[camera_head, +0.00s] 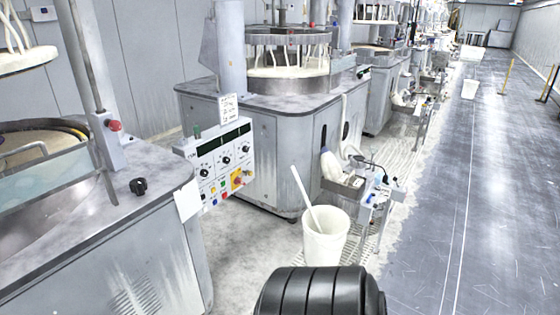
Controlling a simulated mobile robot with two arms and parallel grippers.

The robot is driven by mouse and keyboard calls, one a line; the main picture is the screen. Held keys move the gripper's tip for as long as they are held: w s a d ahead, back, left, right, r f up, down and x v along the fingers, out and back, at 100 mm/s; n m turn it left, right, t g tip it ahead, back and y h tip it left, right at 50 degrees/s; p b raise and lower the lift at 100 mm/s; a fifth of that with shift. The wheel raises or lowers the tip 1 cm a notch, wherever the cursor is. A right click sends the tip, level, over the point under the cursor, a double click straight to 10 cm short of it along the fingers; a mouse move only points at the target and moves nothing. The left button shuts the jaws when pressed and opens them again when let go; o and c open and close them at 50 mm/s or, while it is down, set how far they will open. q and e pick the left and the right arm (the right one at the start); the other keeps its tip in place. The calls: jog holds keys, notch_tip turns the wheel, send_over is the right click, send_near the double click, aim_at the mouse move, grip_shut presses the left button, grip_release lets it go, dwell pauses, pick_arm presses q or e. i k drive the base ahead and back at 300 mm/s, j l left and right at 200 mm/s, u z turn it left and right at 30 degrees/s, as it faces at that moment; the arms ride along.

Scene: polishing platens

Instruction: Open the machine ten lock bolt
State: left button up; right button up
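A grey polishing machine (130,240) fills the lower left, with a round platen basin and a clear guard on top. A small black knob (138,187) stands on its top near the right corner. A red button (114,125) sits on the post behind the knob. A second grey machine (262,165) stands in the middle with a raised white disc. I cannot tell which machine is number ten, and no lock bolt can be made out for certain. Neither of my grippers is in view.
A control panel (222,162) juts out between the two machines. A white bucket (325,237) with a stick in it stands on the floor grating. A small cart (372,190) holds bottles. More machines line the aisle. The grey aisle floor (480,200) at right is largely clear.

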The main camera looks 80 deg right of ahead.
aim_at(250, 173)
jog(key=l+z, duration=0.1)
jog(key=z, duration=2.1)
